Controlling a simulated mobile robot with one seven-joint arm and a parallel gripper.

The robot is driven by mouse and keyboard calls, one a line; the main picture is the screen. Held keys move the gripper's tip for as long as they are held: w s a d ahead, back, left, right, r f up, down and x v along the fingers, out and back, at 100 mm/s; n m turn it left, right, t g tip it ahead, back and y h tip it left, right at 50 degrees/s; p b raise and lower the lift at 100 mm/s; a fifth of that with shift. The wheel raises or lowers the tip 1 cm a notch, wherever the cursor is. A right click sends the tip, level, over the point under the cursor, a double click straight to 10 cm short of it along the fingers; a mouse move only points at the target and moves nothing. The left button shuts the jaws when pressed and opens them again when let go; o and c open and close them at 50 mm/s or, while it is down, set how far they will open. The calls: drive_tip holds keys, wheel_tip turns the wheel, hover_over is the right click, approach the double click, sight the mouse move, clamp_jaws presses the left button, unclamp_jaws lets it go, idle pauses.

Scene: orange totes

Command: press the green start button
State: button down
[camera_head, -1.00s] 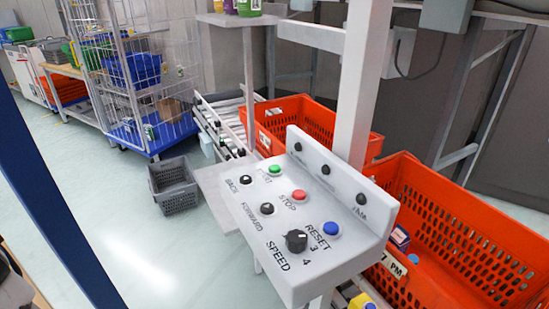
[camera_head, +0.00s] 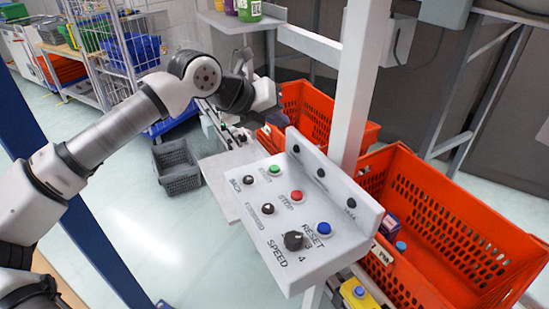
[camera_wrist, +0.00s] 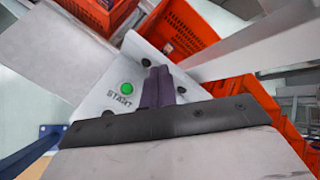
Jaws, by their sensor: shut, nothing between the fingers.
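The green start button (camera_head: 274,170) is on the sloped top of a white control panel (camera_head: 325,262), toward its far end. The red stop button (camera_head: 297,196) is beside it. In the wrist view the green button (camera_wrist: 126,88) shows clear above its START label, left of my gripper's fingers. My gripper (camera_head: 278,118) is shut and empty, pointing down above and beyond the far end of the panel. In the wrist view its dark fingertips (camera_wrist: 160,72) lie together over the panel, apart from the button.
A blue reset button (camera_head: 323,229) and a black speed knob (camera_head: 293,241) are on the near part of the panel. Its raised back strip stands beside the buttons. A white post (camera_head: 357,80) rises behind it. Orange totes (camera_head: 440,215) stand to the right and behind.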

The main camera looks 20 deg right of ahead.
drive_tip(key=shift+w+a+f+y, duration=0.5)
drive_tip(key=shift+w+a+f, duration=0.1)
drive_tip(key=shift+f, duration=0.15)
drive_tip(key=shift+d+f, duration=0.1)
drive_tip(key=b, duration=0.5)
hover_over(271, 170)
wheel_tip(271, 170, down, 8)
drive_tip(key=shift+f+b, duration=0.3)
drive_tip(key=shift+b, duration=0.05)
drive_tip(key=shift+f, duration=0.1)
idle(1.3)
drive_tip(key=shift+f+b, duration=0.3)
drive_tip(key=shift+b, duration=0.4)
